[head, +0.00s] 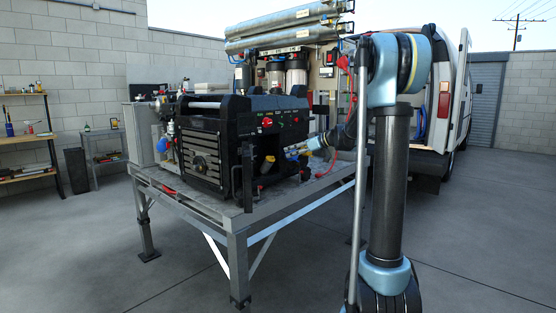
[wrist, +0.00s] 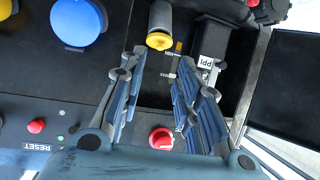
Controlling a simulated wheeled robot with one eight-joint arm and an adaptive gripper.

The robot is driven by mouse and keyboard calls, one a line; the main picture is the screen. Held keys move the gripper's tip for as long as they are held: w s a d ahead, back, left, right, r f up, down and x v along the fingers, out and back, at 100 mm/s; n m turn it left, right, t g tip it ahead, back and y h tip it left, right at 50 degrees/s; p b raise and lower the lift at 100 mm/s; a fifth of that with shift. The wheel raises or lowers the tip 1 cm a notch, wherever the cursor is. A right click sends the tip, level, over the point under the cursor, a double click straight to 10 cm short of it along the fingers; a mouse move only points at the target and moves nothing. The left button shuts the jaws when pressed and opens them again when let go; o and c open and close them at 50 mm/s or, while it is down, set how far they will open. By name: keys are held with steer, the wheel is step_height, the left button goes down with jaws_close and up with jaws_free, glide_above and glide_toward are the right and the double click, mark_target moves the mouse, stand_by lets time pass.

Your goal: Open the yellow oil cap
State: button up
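The yellow cap (wrist: 159,41) sits on the end of a grey cylindrical neck (wrist: 160,16) at the top of the wrist view. In the head view a small yellow cap (head: 268,159) shows at the right side of the black machine (head: 225,140). My gripper (wrist: 161,58) is open, its two fingers apart and pointing toward the cap. The cap appears between and just beyond the fingertips; I see no contact. In the head view my gripper (head: 292,153) is beside the machine's right side, small and partly unclear.
A red knob (wrist: 161,139) lies between the finger bases in the wrist view. A dark block labelled PPI (wrist: 211,42) is close to the right finger. A blue button (wrist: 78,20) is at upper left. The machine stands on a metal table (head: 215,208); a van (head: 440,110) is behind.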

mark_target(271, 159)
steer(key=x, duration=0.9)
steer(key=shift+w+a, duration=0.1)
steer(key=shift+c, duration=0.5)
